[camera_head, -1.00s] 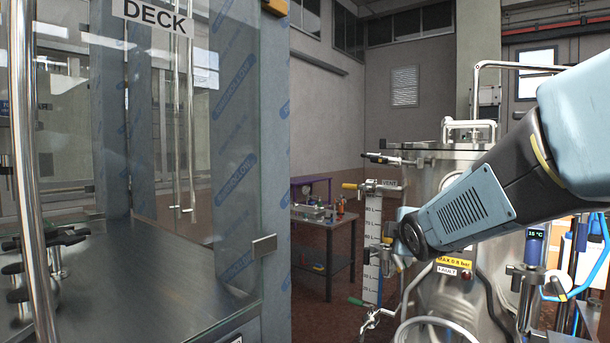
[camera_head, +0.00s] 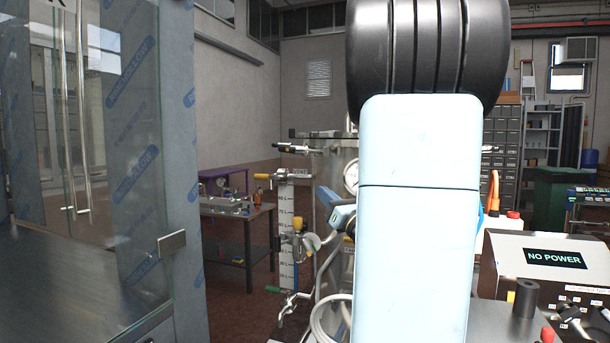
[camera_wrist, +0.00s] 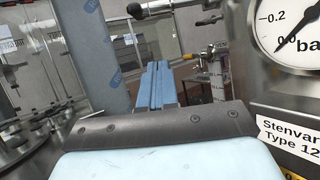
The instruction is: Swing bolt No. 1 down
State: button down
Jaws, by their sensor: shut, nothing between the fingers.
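The steel vessel shows behind my arm in the head view (camera_head: 337,165) and at the right in the wrist view (camera_wrist: 245,95). A metal rod with a dark end (camera_head: 295,149) sticks out sideways near its lid. A rod with a black knob also shows at the top of the wrist view (camera_wrist: 137,10). No number is readable on either, so I cannot tell which is bolt No. 1. My gripper (camera_wrist: 155,85) shows as two blue fingers together, shut and empty, apart from both rods. My arm hides much of the vessel and lid in the head view.
A pressure gauge (camera_wrist: 290,25) is close at the right. A yellow-handled valve (camera_head: 262,177) tops the scale column (camera_head: 286,220). A glass-doored cabinet (camera_head: 100,150) fills the left. A "NO POWER" box (camera_head: 555,258) stands right. Floor is open before the back table (camera_head: 240,220).

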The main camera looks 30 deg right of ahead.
send_near(297, 153)
jog(key=w+f, duration=0.2)
jog(key=w, duration=0.3)
jog(key=shift+w+a+r, duration=0.1)
jog(key=shift+w+r, duration=0.2)
jog(key=shift+r, duration=0.3)
jog(key=shift+w+a+r, duration=0.1)
jog(key=shift+w+r, duration=0.15)
jog(key=shift+r, duration=0.3)
jog(key=shift+w+a+r, duration=0.1)
jog(key=shift+w+r, duration=0.2)
jog(key=shift+r, duration=0.3)
jog(key=shift+w+r+m+h, duration=0.1)
jog(key=shift+r+m+h, duration=0.5)
jog(key=shift+r+m, duration=0.3)
jog(key=shift+a, duration=0.1)
